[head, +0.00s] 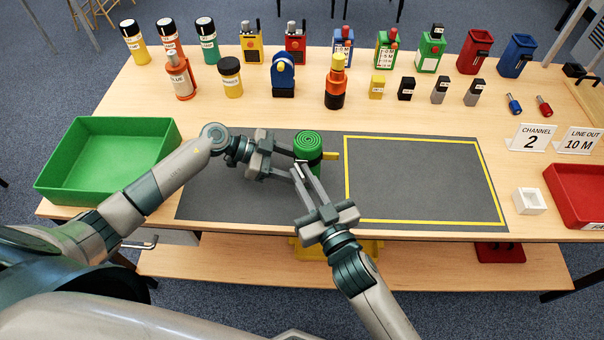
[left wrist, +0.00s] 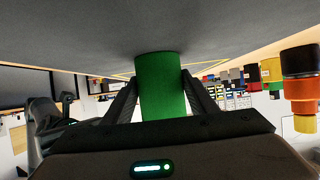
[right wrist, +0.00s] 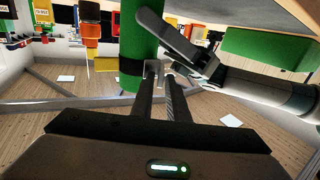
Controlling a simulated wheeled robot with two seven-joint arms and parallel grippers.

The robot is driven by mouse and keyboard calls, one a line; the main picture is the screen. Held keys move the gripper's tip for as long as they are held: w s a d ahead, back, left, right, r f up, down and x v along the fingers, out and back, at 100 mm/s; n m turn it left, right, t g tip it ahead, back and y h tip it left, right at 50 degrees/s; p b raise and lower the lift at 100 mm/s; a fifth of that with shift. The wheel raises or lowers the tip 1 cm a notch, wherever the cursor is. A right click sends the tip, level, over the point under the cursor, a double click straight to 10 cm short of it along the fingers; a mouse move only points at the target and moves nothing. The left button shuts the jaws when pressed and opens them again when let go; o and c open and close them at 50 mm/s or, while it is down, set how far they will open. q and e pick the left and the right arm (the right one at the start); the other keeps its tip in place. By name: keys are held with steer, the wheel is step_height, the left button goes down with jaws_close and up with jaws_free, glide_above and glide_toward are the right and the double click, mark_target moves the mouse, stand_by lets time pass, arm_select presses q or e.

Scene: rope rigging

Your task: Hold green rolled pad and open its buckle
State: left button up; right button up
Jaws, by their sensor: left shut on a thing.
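The green rolled pad (head: 308,146) stands upright on the grey mat, its spiral end facing up. My left gripper (head: 289,154) is shut on the pad from the left; in the left wrist view a finger lies along each side of the pad (left wrist: 160,85). A black strap (right wrist: 131,81) goes round the pad, with a small grey buckle (right wrist: 154,68) on the side facing my right gripper. A yellow tab (head: 330,156) sticks out to the right. My right gripper (head: 300,171) is at the pad's near side, its fingers slightly apart beside the buckle. Contact with it is unclear.
The grey mat (head: 235,195) has an empty yellow-outlined area (head: 425,185) on the right. A green tray (head: 65,165) stands at left, and a red tray (head: 580,190) and white box (head: 529,201) at right. Several bottles and devices line the back of the table.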

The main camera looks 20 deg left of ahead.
steer(key=shift+w+a, duration=0.25)
steer(key=shift+w, duration=0.05)
jaws_close()
steer(key=shift+s+a+m, duration=0.1)
steer(key=shift+a+m, duration=0.05)
steer(key=shift+m, duration=0.15)
steer(key=shift+s+a+m+t+h, duration=0.1)
steer(key=shift+m+t+h, duration=0.3)
steer(key=shift+t+h, duration=0.35)
jaws_free()
